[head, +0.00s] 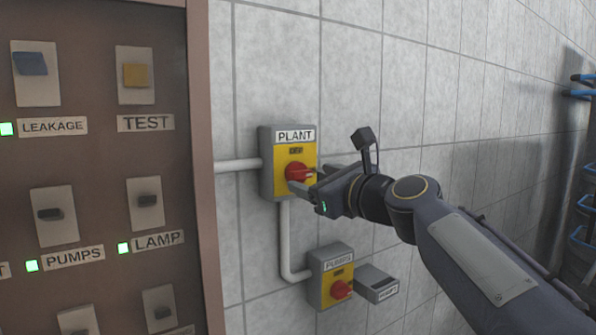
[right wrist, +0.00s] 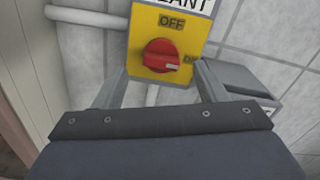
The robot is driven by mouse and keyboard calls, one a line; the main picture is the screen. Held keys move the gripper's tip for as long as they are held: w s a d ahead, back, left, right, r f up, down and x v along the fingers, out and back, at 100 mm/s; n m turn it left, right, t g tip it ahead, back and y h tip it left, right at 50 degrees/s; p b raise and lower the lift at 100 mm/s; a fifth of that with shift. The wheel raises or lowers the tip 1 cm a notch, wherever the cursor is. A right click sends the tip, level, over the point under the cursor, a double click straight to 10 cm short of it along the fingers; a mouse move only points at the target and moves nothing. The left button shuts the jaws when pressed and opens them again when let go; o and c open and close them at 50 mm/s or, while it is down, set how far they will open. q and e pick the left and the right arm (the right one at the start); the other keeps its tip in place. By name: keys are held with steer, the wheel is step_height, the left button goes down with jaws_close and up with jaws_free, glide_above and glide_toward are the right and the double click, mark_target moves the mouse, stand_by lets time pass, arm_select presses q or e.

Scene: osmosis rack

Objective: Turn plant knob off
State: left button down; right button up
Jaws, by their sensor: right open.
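The plant switch box (head: 267,160) is grey with a yellow face and a PLANT label, mounted on the tiled wall. Its red knob (head: 296,173) sits in the middle of the yellow face. In the right wrist view the red knob (right wrist: 161,56) has its white mark pointing right, toward a partly hidden label, with OFF above it. My right gripper (head: 302,178) is at the box. In the right wrist view its two fingers (right wrist: 160,82) are open, one on each side below the knob, with a gap to it. My left gripper is not in view.
A pumps switch box (head: 318,279) with a red knob is on the wall below, with a small grey box (head: 377,284) beside it. A brown panel (head: 95,95) with several switches and green lamps stands at left. White pipes (head: 285,235) join the boxes. Blue racks are at far right.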

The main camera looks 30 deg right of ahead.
mark_target(303, 175)
steer(key=shift+w+p, duration=0.65)
steer(key=shift+w, duration=1.35)
steer(key=shift+a, duration=0.1)
steer(key=c, duration=1)
